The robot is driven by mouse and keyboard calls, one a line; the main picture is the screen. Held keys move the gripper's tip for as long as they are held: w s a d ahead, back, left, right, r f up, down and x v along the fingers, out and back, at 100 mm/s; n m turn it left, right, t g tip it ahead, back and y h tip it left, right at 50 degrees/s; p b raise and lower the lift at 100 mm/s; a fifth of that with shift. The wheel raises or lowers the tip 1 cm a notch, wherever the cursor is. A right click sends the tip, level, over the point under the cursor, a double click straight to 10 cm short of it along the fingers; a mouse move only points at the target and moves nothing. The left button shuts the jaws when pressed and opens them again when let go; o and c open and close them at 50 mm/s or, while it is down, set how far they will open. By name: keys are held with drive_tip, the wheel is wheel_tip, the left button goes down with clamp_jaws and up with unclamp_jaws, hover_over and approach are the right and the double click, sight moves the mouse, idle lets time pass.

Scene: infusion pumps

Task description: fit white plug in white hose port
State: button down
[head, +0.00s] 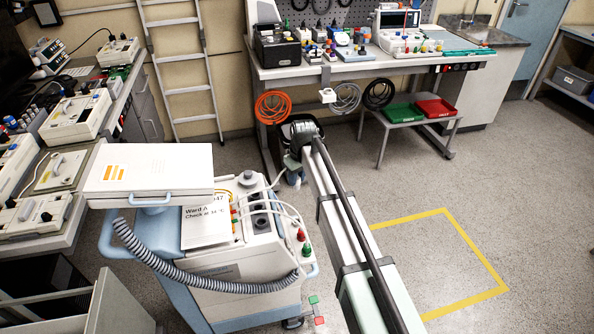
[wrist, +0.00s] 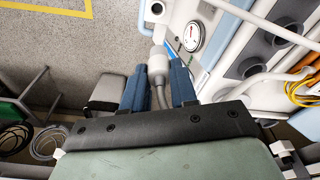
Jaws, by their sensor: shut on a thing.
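In the wrist view my gripper (wrist: 159,68) has its two blue fingers closed around a pale whitish plug (wrist: 158,66). A grey cord leaves the plug between the fingers. The plug's narrow tip points toward the top of the picture, close to a pale round fitting (wrist: 155,10) at the cart's edge. I cannot tell whether they touch or whether this fitting is the white hose port. In the head view my arm largely hides the gripper beyond the cart's right side.
The cart (head: 245,283) carries a white box (head: 150,175), a ribbed grey hose (head: 185,275) and red and green knobs. In the wrist view, a round gauge (wrist: 193,37) and dark-mouthed ports (wrist: 287,35) lie right of the plug. Open floor (head: 430,190) lies right of my arm.

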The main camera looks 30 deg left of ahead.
drive_tip(key=shift+f, duration=8.4)
drive_tip(key=shift+f, duration=1.6)
drive_tip(key=c, duration=0.8)
unclamp_jaws()
drive_tip(key=shift+r, duration=0.1)
wheel_tip(320, 180, up, 14)
drive_tip(key=d, duration=0.2)
drive_tip(key=shift+s+f, duration=0.2)
drive_tip(key=shift+s, duration=0.2)
